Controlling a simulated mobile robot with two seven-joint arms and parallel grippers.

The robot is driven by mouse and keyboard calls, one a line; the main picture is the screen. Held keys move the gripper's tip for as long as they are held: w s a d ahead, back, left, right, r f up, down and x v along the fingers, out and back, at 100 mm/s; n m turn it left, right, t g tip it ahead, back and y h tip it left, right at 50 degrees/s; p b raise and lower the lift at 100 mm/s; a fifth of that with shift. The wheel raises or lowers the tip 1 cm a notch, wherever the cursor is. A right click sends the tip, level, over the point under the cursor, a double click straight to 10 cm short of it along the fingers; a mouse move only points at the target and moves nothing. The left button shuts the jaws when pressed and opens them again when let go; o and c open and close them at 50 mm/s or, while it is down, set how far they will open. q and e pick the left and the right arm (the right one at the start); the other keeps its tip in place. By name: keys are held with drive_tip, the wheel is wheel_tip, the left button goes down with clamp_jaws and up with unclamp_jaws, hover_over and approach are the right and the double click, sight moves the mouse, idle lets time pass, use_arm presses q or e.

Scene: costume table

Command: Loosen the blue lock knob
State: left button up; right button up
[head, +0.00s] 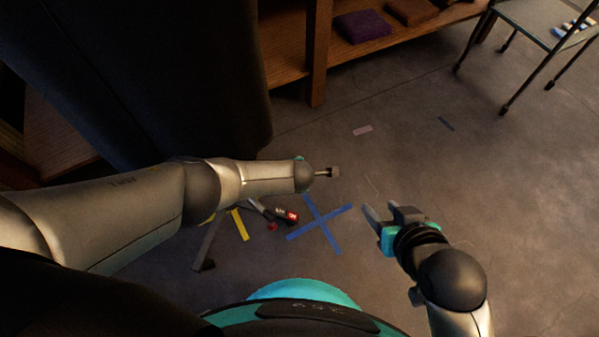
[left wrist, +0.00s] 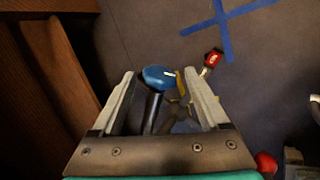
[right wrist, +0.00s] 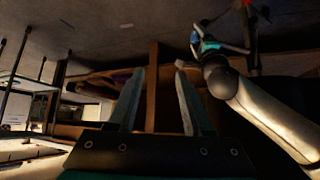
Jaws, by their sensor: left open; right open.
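The blue lock knob (left wrist: 158,77) sits on a dark post in the left wrist view, between the spread fingers of my left gripper (left wrist: 161,76). The fingers stand apart on both sides of it; I cannot tell whether either touches it. In the right wrist view the knob (right wrist: 194,38) shows beside my left gripper's teal body (right wrist: 210,46).
A red-and-black part (head: 288,215) and a dark stand leg (head: 207,246) show below my left arm. Blue tape (head: 320,226) forms a cross on the floor. A dark drape (head: 160,80) hangs at left, before a wooden shelf (head: 318,60). Open floor lies between.

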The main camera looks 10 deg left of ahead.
use_arm(q)
drive_tip(key=shift+r, duration=0.1)
use_arm(e)
drive_tip(key=shift+d, duration=0.1)
use_arm(q)
drive_tip(key=shift+s+r+p, duration=0.15)
drive_tip(key=shift+r+p, duration=0.2)
drive_tip(key=shift+p, duration=0.15)
drive_tip(key=p+v, duration=1.2)
drive_tip(key=v, duration=0.2)
use_arm(e)
drive_tip(key=s+d+f+g+h, duration=0.1)
drive_tip(key=s+d+f+g, duration=0.2)
drive_tip(key=s+f, duration=0.3)
drive_tip(key=s+d+f+g+h, duration=0.1)
drive_tip(key=s+d+f, duration=0.4)
drive_tip(key=f, duration=0.8)
drive_tip(key=shift+s+d+f+g+h, duration=0.25)
drive_tip(key=shift+s+g, duration=0.2)
drive_tip(key=shift+g, duration=0.45)
use_arm(q)
drive_tip(key=shift+s+r, duration=0.1)
